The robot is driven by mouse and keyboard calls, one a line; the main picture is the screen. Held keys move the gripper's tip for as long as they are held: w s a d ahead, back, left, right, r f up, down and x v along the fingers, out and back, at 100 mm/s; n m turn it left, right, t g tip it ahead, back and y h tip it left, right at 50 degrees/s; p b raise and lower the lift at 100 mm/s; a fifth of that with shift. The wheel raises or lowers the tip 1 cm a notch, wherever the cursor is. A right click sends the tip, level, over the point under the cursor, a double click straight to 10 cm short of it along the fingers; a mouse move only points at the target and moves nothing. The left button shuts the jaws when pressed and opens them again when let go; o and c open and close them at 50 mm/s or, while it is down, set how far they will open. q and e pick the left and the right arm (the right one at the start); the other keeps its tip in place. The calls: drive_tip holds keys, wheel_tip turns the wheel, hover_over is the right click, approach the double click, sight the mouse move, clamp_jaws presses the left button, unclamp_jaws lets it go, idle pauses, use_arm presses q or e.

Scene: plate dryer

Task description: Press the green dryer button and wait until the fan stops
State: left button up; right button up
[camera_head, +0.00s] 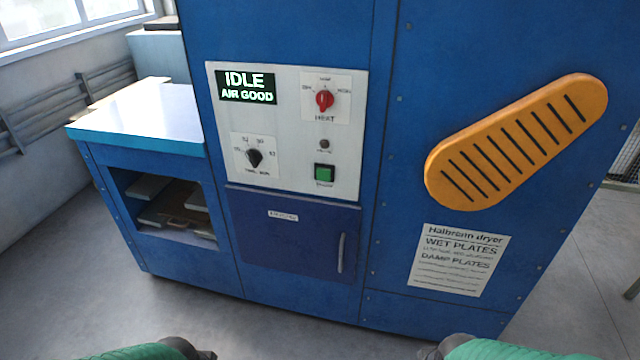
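The blue plate dryer (285,40) stands in front of me with a white control panel (285,130) on its face. The green button (324,173) is at the panel's lower right. The display (247,87) at the upper left reads "IDLE" and "AIR GOOD". A red heat knob (324,99) is at the upper right, and a black knob (254,158) is at the lower left. Only the tops of my arms show at the bottom edge, low and apart from the dryer. Neither gripper's fingers show.
An orange slotted cover (515,140) slants across the right of the dryer, above a white instruction sheet (459,260). A blue drawer or door (295,240) with a handle is below the panel. A white-topped side bench (140,115) with an open shelf stands at left. The floor in front is clear.

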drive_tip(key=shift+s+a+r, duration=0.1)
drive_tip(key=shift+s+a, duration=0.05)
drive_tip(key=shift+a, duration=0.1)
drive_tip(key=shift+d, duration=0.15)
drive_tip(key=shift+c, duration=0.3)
